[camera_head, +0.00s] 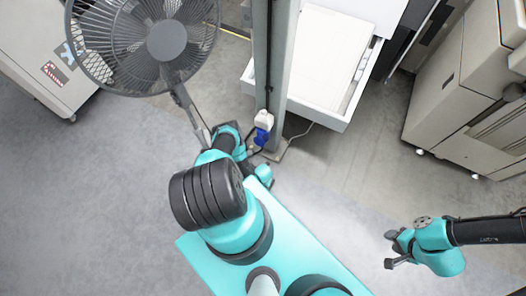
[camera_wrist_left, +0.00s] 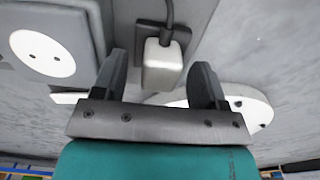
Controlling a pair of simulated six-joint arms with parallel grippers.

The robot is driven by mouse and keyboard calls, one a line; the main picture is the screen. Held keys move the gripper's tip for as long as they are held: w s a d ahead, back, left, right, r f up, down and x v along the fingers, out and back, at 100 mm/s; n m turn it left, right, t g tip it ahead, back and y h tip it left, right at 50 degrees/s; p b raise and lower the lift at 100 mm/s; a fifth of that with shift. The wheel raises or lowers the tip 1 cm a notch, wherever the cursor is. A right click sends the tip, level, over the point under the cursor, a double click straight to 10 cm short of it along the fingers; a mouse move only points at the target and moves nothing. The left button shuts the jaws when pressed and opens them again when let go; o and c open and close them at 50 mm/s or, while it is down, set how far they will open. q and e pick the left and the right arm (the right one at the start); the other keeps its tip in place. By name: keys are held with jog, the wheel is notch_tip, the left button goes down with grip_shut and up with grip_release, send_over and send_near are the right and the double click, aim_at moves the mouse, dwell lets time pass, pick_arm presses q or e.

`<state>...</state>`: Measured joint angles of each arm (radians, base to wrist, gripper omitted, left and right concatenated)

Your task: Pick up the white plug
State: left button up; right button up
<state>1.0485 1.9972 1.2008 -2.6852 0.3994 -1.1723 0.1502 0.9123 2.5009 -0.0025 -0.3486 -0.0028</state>
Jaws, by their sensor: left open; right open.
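The white plug (camera_wrist_left: 160,68) is a pale block with a black cord, set against a dark square socket on a grey upright face in the left wrist view. My left gripper (camera_wrist_left: 160,72) is open, with one finger on each side of the plug and gaps to it. In the head view my left arm covers most of that gripper, and I cannot make out the plug for certain. My right gripper (camera_head: 389,250) is open and empty, low over the floor at the lower right of the head view.
A grey column (camera_head: 271,60) carries a white box and a blue fitting (camera_head: 262,136) near its foot. A black fan (camera_head: 140,40) stands at upper left. An open white drawer (camera_head: 320,75) juts out beside the column. A round white outlet (camera_wrist_left: 42,53) is left of the plug.

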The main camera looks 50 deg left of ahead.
pick_arm(q)
jog(key=c, duration=1)
jog(key=shift+o, duration=0.2)
